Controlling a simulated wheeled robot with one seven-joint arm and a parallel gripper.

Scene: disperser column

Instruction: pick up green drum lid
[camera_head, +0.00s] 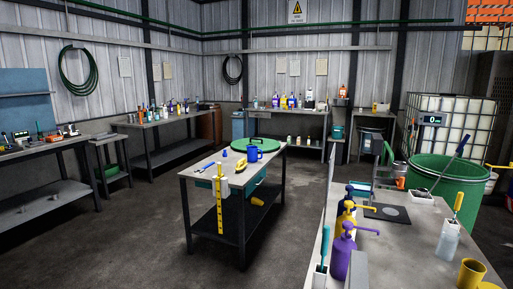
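A flat green round lid (240,144), likely the drum lid, lies at the far end of the middle workbench (196,176). A blue mug (254,154) stands right by its near edge and hides a little of it. A large green drum (468,180) stands at the right behind the near bench. A grey handled tool leans over the drum's rim. My gripper is not in view.
Yellow and blue tools (238,168) lie on the middle workbench, and a yellow level-like tool (219,200) hangs at its front. The near right bench (400,250) holds purple and yellow pump bottles (342,252). Open floor (125,235) lies left of the middle workbench.

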